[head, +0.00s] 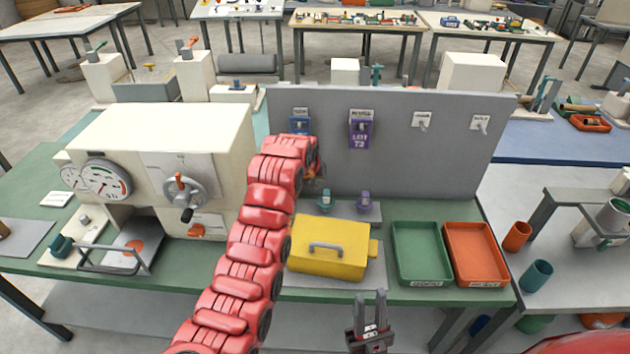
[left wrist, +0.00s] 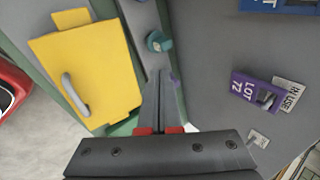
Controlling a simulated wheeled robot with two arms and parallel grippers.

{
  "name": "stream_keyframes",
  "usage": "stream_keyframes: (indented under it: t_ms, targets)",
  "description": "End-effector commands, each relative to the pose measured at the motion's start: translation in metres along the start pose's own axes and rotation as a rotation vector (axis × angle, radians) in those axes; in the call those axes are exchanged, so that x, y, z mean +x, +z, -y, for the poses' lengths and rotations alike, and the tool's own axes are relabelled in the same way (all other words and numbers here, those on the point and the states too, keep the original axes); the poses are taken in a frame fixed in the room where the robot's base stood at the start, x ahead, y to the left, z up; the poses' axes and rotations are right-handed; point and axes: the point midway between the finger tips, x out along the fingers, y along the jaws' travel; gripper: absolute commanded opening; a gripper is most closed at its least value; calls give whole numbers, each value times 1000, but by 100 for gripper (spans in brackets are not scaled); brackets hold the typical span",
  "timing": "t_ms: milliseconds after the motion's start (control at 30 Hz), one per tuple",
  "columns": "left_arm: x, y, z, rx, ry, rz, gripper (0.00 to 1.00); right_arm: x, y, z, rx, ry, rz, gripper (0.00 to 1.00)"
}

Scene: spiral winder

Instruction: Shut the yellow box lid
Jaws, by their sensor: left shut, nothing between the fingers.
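The yellow box (head: 328,262) stands on a grey mat on the green bench. Its lid, with a grey handle (head: 325,247), lies down over the box, and I see no open gap at its edges. The lid also shows in the left wrist view (left wrist: 100,62), left of the fingers. My left gripper (left wrist: 158,100) is shut and empty. In the head view it is mostly hidden behind my red arm, near the grey panel, above and behind the box, apart from the lid. My right gripper (head: 368,308) is open and empty, in front of the bench edge.
A green tray (head: 421,281) and an orange tray (head: 497,282) are right of the box. Behind it are a teal and a purple peg (head: 364,200) and an upright grey panel (head: 430,165) with tags. A cream machine (head: 180,120) stands left of my arm.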

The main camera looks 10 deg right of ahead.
Motion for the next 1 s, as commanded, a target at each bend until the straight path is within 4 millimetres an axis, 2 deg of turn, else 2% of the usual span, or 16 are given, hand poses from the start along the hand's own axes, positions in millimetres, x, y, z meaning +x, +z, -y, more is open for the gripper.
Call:
stream_keyframes:
  t_ms: [733,867,1000]
  targets:
    - [-3,0,0,0,0,0,0,-3,0,0,0,0,0,30]
    - [-15,0,1,0,-6,0,0,-10,2,0,0,0,0,30]
    - [-39,0,0,0,-8,0,0,-23,4,1,0,0,0,30]
